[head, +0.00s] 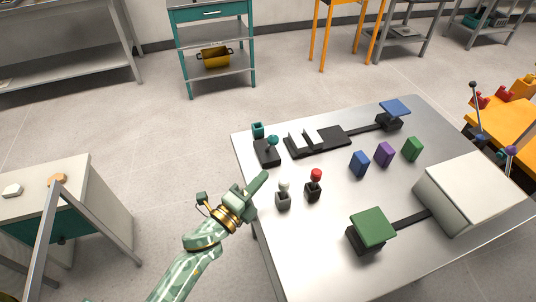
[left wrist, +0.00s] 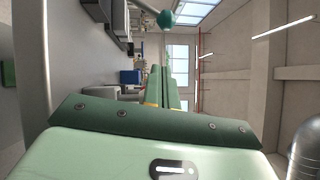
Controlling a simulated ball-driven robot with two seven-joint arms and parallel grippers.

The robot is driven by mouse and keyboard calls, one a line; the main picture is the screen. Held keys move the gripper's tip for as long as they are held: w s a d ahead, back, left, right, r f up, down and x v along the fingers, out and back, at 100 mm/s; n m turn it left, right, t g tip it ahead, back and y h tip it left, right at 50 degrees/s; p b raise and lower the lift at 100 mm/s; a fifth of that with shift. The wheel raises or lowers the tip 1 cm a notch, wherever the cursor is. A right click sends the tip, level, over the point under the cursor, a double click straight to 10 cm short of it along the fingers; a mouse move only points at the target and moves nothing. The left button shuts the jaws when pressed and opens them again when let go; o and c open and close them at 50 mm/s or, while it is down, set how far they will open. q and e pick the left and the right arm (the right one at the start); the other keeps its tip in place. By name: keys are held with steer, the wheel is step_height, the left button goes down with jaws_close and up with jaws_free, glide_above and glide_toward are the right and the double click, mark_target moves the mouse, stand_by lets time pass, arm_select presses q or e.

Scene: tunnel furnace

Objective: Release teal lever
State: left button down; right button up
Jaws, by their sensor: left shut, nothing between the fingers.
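The teal lever (head: 272,140) has a round teal knob and stands on a black base at the far left part of the grey table. In the left wrist view its teal knob (left wrist: 166,18) and grey rod show at the top, beyond the fingertips and apart from them. My left gripper (head: 265,175) is green, shut and empty, over the table's left edge. It points up and right toward the lever base, with a gap between. Its closed fingers also show in the left wrist view (left wrist: 166,72). My right gripper is not in view.
A white-knobbed lever (head: 284,187) and a red-knobbed lever (head: 315,176) stand close right of my left gripper. A teal block (head: 257,129) is behind the teal lever. A black tray (head: 337,136), coloured blocks and a white-topped box (head: 478,190) occupy the table (head: 320,225).

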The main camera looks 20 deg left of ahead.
arm_select(q)
steer(key=w+r, duration=0.1)
steer(key=w, duration=0.6)
steer(key=shift+w, duration=0.3)
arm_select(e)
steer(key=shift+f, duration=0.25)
arm_select(q)
steer(key=shift+r, duration=0.2)
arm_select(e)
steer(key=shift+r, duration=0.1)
